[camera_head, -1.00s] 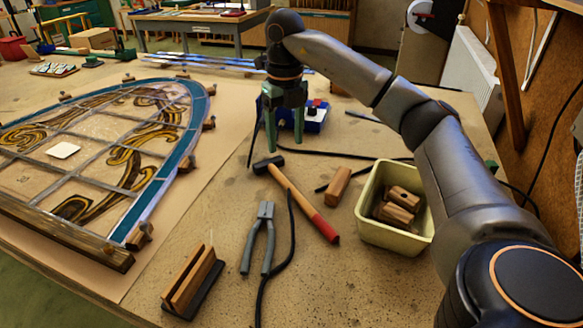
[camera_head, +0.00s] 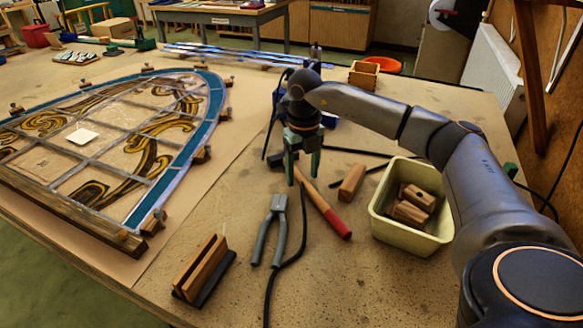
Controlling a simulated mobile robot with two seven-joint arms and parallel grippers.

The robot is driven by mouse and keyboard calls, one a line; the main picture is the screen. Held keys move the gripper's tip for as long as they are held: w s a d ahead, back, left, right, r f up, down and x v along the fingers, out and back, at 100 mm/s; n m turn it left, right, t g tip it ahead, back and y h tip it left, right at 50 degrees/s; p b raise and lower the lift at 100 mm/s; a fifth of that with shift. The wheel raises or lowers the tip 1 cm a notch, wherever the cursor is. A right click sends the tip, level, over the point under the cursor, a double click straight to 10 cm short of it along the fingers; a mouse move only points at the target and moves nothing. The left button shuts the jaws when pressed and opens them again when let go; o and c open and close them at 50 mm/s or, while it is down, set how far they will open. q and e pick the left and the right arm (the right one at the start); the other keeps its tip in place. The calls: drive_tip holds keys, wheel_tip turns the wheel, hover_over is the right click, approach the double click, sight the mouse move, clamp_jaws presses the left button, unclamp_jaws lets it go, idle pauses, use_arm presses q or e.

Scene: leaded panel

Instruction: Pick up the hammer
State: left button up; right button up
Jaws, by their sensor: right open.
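The hammer lies on the workbench (camera_head: 330,280), its wooden handle with a red grip (camera_head: 334,222) pointing toward the lower right. The handle's upper end shows beside the right finger. I cannot tell whether the fingers touch the hammer. My left gripper is not in view.
Pliers (camera_head: 271,228) and a black cable lie left of the hammer. A wooden block (camera_head: 351,182) and a pale bin (camera_head: 411,239) of wooden blocks are at its right. A slotted wooden block (camera_head: 204,268) stands in front. The leaded panel (camera_head: 205,115) fills the left.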

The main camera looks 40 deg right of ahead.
drive_tip(key=shift+f, duration=0.35)
drive_tip(key=shift+c, duration=0.2)
clamp_jaws()
